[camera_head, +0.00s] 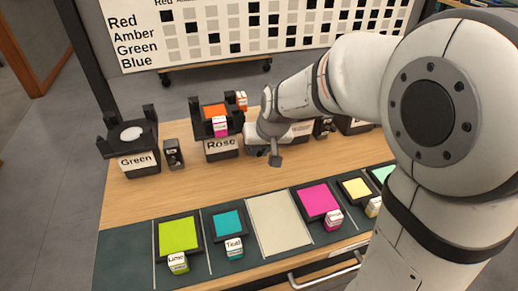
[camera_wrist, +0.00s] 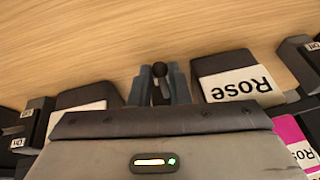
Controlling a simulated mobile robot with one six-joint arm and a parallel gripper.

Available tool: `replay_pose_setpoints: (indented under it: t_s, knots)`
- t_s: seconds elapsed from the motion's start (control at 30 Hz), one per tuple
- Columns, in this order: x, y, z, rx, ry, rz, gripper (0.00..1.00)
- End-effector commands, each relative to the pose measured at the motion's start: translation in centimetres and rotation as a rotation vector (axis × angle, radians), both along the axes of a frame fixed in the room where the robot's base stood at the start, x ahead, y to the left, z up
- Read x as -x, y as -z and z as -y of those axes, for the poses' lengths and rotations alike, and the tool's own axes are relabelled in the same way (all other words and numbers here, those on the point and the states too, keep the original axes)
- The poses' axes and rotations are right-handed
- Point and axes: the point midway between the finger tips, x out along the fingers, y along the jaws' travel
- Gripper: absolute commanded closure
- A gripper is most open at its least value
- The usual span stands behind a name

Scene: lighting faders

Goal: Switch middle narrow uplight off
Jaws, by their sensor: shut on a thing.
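My gripper (camera_head: 275,158) is at the row of units on the wooden table, just right of the Rose unit (camera_head: 222,148). In the wrist view, my gripper's fingers (camera_wrist: 158,86) are closed around a small dark knob (camera_wrist: 160,70) beside the Rose label (camera_wrist: 238,84). The base under this knob is hidden by my gripper. A dark switch box (camera_head: 173,154) stands between the Green unit (camera_head: 138,162) and Rose. Another switch box (camera_head: 323,127) is right of my gripper; in the wrist view, a switch box (camera_wrist: 35,122) shows at the left. The uplight's state cannot be told.
Colour panels lie along the front of the table, with small labelled blocks: lime (camera_head: 178,236), teal (camera_head: 229,222) and magenta (camera_head: 318,202) among them. An empty pale panel (camera_head: 279,222) lies between teal and magenta. Bare wood (camera_head: 180,195) is free before the units. A chart board stands behind.

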Motion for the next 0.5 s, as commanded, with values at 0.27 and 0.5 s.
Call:
replay_pose_setpoints:
  t_s: [0.27, 0.5]
  knots:
    - [0.0, 0.2, 0.0, -0.002, 0.0, 0.007, 1.0]
    - [0.1, 1.1, 0.0, -0.026, -0.001, 0.092, 1.0]
